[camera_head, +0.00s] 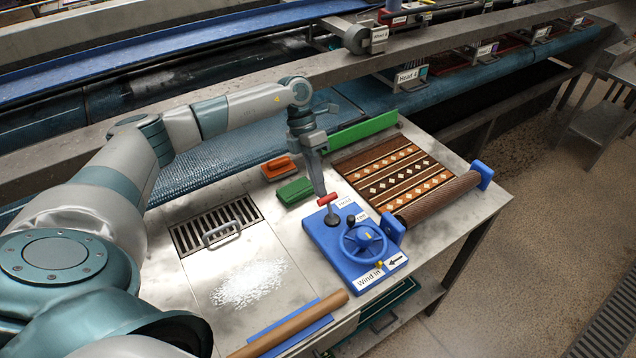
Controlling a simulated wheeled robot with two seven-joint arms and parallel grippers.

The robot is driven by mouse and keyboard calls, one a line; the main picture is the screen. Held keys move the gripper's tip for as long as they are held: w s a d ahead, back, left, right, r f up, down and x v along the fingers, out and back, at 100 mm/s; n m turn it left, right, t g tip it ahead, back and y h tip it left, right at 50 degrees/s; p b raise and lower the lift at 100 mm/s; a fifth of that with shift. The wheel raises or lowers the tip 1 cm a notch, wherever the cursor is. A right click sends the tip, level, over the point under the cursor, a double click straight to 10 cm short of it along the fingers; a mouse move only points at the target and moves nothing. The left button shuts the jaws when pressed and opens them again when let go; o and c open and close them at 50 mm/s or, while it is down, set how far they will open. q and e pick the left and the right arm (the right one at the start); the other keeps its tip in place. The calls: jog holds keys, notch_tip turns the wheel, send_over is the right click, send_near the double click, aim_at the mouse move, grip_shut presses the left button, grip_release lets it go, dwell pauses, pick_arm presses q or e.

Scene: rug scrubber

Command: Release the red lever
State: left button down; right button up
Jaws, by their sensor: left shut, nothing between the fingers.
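The red lever (329,200) is a short red crossbar on a grey stem that rises from the blue control box (318,238) on the metal table. My left gripper (320,192) comes down from above, pointing downward, with its fingers shut and empty. Its tips overlap the red bar in the picture; I cannot tell whether they touch it. My right gripper is out of view.
A blue handwheel (363,243) and a black knob stand on the box, right of the lever. The patterned rug (385,165) runs onto a roller (438,199) at right. Green (295,191) and orange (278,167) brushes lie behind the box. A drain grate (215,227) is at left.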

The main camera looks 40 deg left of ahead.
aim_at(329, 204)
pick_arm(q)
jog(key=shift+s+d+r+y, duration=0.1)
jog(key=shift+d+r+y, duration=0.25)
jog(key=shift+y, duration=0.15)
dwell(0.3)
jog(key=shift+s+d+r+t+y, duration=0.25)
jog(key=shift+d+t+y, duration=0.3)
jog(key=shift+y, duration=0.15)
jog(key=shift+s+d+r, duration=0.1)
jog(key=shift+d, duration=0.15)
jog(key=shift+s+d+r+b, duration=0.1)
jog(key=shift+s+d+b, duration=0.1)
jog(key=shift+d+b, duration=0.4)
jog(key=shift+s+d+r+b, duration=0.1)
jog(key=shift+s+d+b, duration=0.1)
jog(key=shift+d+b, duration=0.35)
jog(key=d+b, duration=0.1)
jog(key=s+d+b, duration=0.1)
jog(key=b, duration=0.1)
jog(key=shift+d, duration=0.2)
jog(key=shift+s+d, duration=0.2)
jog(key=shift+s+d+b, duration=0.15)
jog(key=shift+b, duration=0.15)
